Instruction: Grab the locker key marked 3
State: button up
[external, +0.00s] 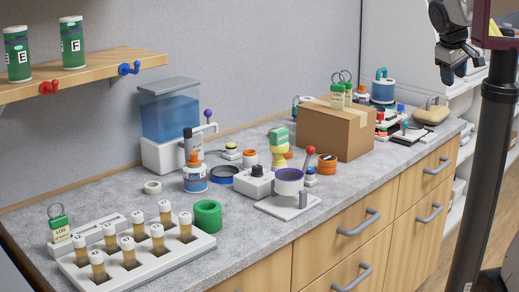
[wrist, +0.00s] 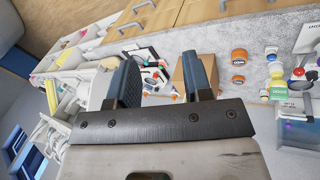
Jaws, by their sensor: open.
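Locker-key-like tags, green and white with metal rings, show in the external view. One tag (external: 59,226) stands at the left end of the white vial rack. Two more tags (external: 338,94) stand close together at the cardboard box (external: 335,128). Their numbers are too small to read, so I cannot tell which is marked 3. My gripper (external: 459,68) is open and empty, high at the upper right, apart from the tags. Its two fingers also show in the wrist view (wrist: 165,72), with the box beyond them; I cannot make out the tags there.
The grey counter (external: 130,197) holds a vial rack (external: 140,262), a blue water tank (external: 170,115), a green ring (external: 207,215), a lever press (external: 288,198) and several small items. A shelf (external: 100,70) with green cans is at upper left. Air above the counter is free.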

jog(key=w+a+r+n+t+h, duration=0.1)
jog(key=w+a+n, duration=0.3)
jog(key=w, duration=0.8)
jog(key=w+a+r+n+t+h, duration=0.1)
jog(key=w+a+n, duration=0.3)
jog(key=w, duration=0.8)
jog(key=w+a+r+n+t+h, duration=0.1)
jog(key=w+a+n, duration=0.3)
jog(key=w, duration=0.7)
jog(key=w+a+f+n+t+h, duration=0.1)
jog(key=w+a+f+n, duration=0.1)
jog(key=w+a, duration=0.5)
jog(key=w+a+f+n+t, duration=0.1)
jog(key=w+a+f+n, duration=0.1)
jog(key=w+a, duration=0.5)
jog(key=w+a+f+n+t, duration=0.3)
jog(key=w+a+f+n, duration=0.4)
jog(key=w+a, duration=0.7)
send_near(294, 100)
jog(key=shift+w+d+f+m+h, duration=0.2)
jog(key=shift+w+f, duration=0.15)
jog(key=shift+w, duration=0.2)
jog(key=shift+w+d+f+m+h, duration=0.1)
jog(key=shift+w+d+f, duration=0.15)
jog(key=shift+w, duration=0.3)
jog(key=shift+f, duration=0.1)
jog(key=shift+x, duration=1.25)
jog(key=shift+w, duration=0.1)
